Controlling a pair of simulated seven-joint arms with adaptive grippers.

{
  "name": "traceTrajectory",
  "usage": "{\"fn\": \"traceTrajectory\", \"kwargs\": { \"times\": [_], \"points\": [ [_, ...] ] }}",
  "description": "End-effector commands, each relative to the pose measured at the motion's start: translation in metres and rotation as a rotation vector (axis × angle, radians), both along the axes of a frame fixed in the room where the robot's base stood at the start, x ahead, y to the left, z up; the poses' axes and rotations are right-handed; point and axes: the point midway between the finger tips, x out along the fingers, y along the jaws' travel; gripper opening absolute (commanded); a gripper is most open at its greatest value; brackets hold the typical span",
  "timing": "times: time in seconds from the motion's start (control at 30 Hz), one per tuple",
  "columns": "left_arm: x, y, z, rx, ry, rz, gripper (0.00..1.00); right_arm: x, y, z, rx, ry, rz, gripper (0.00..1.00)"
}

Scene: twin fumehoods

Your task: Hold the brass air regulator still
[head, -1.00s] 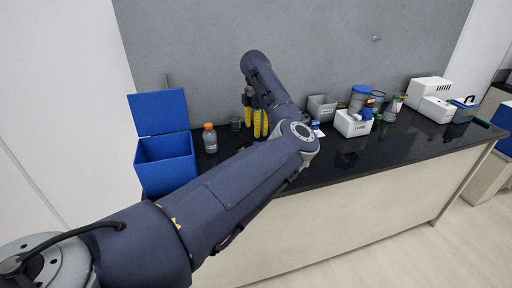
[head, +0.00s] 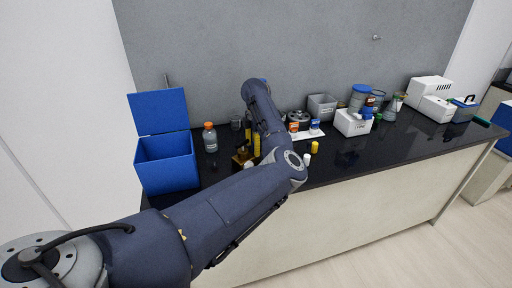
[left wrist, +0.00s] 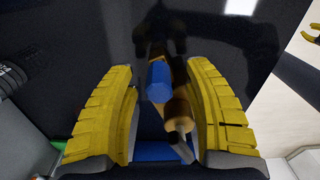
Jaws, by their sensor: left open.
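The brass air regulator (head: 241,159) is on the dark bench in the head view, left of my left gripper (head: 255,143), whose fingers are partly hidden by my arm. In the left wrist view, my left gripper (left wrist: 165,112) is open, with yellow ridged fingers on either side of the brass body (left wrist: 178,108) and its silver stem. A blue cylinder (left wrist: 158,82) is beside the brass body, between the fingers. I cannot tell whether a finger touches the brass. Yellow fingertips of what looks like my right gripper (left wrist: 312,38) show at the right edge; their opening is unclear.
An open blue box (head: 165,160) and an orange-capped bottle (head: 210,138) stand to the left. A white tray (head: 309,133) with small bottles lies behind my arm, a small yellow item (head: 315,147) near it. The right front of the bench (head: 385,155) is clear.

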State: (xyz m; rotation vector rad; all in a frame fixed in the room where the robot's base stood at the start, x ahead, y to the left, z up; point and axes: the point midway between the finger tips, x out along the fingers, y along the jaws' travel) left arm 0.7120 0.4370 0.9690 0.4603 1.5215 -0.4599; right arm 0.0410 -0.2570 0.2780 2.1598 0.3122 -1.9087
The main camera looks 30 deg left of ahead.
Motion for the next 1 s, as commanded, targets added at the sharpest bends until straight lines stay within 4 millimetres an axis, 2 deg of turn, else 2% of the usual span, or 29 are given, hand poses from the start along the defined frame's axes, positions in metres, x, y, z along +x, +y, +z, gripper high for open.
{"fn": "traceTrajectory", "kwargs": {
  "times": [0.17, 0.63, 0.83, 0.87, 1.0],
  "points": [
    [0.0000, 0.0000, 0.0001, 0.000, 0.000, 0.000, 0.53, -0.0002, -0.0001, 0.0000, 0.000, 0.000, 0.000, 0.33],
    [0.0000, -0.0001, 0.0002, 0.000, 0.000, 0.000, 0.00, -0.0003, -0.0002, 0.0000, 0.000, 0.000, 0.000, 0.33],
    [-0.0001, -0.0001, 0.0001, 0.000, 0.000, 0.000, 0.00, -0.0003, -0.0002, 0.0000, 0.000, 0.000, 0.000, 0.33],
    [-0.0001, -0.0001, 0.0001, 0.000, 0.000, 0.000, 0.16, -0.0003, -0.0002, 0.0000, 0.000, 0.000, 0.000, 0.33],
    [-0.0001, 0.0001, 0.0002, 0.000, 0.000, 0.000, 0.32, -0.0003, -0.0002, 0.0000, 0.000, 0.000, 0.000, 0.33]
  ]
}}
